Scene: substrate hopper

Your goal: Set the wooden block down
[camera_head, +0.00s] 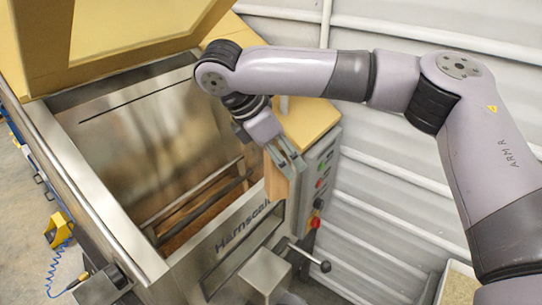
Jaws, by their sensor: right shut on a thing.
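The wooden block (277,184) is a light tan piece at the hopper's front right corner, beside the control panel. My right gripper (289,168) comes down from above and is shut on the block's upper part. The block looks upright. Whether its lower end touches anything is not clear. My left gripper is out of view.
The open steel hopper (118,226) fills the left and middle, with its yellow lid (130,30) raised. A control panel (318,180) with coloured buttons is close on the right. A lever (312,257) sticks out in front. A yellow handheld device (58,230) hangs at the left side.

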